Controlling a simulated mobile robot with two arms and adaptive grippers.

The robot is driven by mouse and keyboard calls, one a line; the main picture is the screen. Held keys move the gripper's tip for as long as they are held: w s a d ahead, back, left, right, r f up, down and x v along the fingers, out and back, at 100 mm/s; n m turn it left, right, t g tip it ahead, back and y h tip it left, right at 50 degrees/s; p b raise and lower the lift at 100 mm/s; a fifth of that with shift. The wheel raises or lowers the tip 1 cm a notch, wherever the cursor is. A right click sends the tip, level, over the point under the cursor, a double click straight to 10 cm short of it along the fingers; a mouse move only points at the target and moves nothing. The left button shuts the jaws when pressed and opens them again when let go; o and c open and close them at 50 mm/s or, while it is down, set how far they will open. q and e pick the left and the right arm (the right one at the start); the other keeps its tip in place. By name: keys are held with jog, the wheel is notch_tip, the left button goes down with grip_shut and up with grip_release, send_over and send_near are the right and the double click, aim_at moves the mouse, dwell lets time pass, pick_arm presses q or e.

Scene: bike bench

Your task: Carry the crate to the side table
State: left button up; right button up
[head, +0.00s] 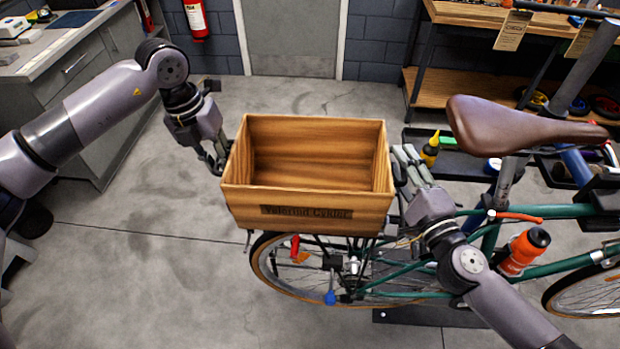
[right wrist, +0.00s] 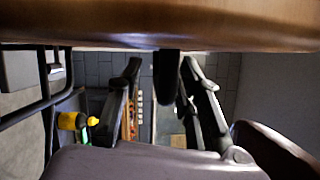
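The wooden crate (head: 310,215) is upright and empty in the middle of the head view, over the bike's rear wheel. Whether it rests on the rack beneath is hidden. My left gripper (head: 222,165) is at the crate's left end; its fingertips are too small to tell open from shut. My right gripper (head: 402,168) is at the right end. In the right wrist view the crate's wood (right wrist: 240,25) fills the top, and a dark tab (right wrist: 167,78) hangs between the spread fingers of my right gripper (right wrist: 160,70). I cannot tell which surface is the side table.
The green bike (head: 400,280) stands below and right, with a brown saddle (head: 520,125) and orange bottle (head: 523,250) near my right arm. A grey cabinet bench (head: 75,60) is at left, a wooden shelf (head: 450,88) at back right. Bare floor lies left of the crate.

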pick_arm(q)
jog(key=shift+c, duration=0.5)
pick_arm(e)
jog(key=shift+c, duration=0.5)
pick_arm(q)
grip_shut()
pick_arm(e)
jog(key=c, duration=0.4)
grip_shut()
pick_arm(q)
jog(key=shift+r, duration=0.1)
